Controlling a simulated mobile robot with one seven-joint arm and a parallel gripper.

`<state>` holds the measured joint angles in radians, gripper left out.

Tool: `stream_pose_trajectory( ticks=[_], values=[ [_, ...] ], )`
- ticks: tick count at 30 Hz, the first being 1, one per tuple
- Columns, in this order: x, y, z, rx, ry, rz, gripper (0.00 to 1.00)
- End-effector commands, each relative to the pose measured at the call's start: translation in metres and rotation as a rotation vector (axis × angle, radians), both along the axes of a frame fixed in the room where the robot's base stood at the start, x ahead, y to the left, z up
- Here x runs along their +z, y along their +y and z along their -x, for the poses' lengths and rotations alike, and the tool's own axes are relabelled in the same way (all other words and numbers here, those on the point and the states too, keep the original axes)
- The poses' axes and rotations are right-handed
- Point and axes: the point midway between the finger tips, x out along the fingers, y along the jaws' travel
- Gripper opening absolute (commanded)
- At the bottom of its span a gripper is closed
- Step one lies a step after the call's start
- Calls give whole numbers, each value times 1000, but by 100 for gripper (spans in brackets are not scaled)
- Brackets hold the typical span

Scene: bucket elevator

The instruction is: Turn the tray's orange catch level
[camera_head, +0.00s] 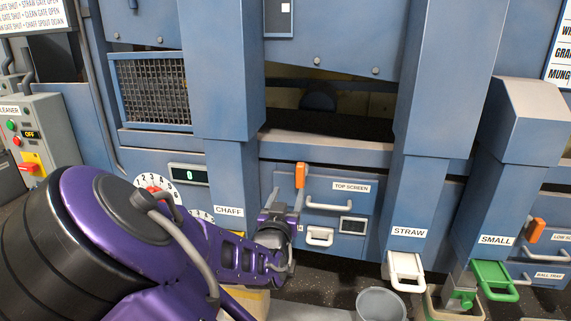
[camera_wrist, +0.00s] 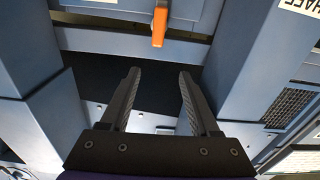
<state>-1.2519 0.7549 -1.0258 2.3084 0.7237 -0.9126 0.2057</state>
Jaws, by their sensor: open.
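The top screen tray (camera_head: 366,207) is a blue drawer front with a "TOP SCREEN" label and white handles. Its orange catch (camera_head: 300,175) stands upright at the tray's upper edge. In the wrist view the orange catch (camera_wrist: 160,24) shows at the top, beyond the fingertips and roughly centred between them. My gripper (camera_head: 285,200) is in front of the tray's left part, just below and left of the catch. In the wrist view my gripper (camera_wrist: 159,75) is open, with nothing between its two dark fingers.
The CHAFF spout (camera_head: 226,180) stands close to the left of my gripper and the STRAW spout (camera_head: 410,205) to the right of the tray. Another orange catch (camera_head: 535,230) is on the low screen at far right. A grey bucket (camera_head: 381,304) stands on the floor.

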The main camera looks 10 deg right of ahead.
Motion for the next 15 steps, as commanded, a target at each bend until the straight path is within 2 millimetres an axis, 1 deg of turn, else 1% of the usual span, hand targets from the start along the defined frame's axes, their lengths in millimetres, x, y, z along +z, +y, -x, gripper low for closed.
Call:
stream_pose_trajectory(
  ticks=[1, 3, 5, 7, 11, 15],
  values=[
    [-9, -4, 5, -5, 9, -15, 62],
    [-16, -6, 7, -8, 12, -33, 62],
    [-18, -8, 5, -10, 13, -41, 62],
    [-18, -11, -2, -12, 12, -44, 62],
    [-18, -18, -24, -12, 10, -42, 62],
    [-17, -28, -54, -11, 11, -41, 62]
  ],
)
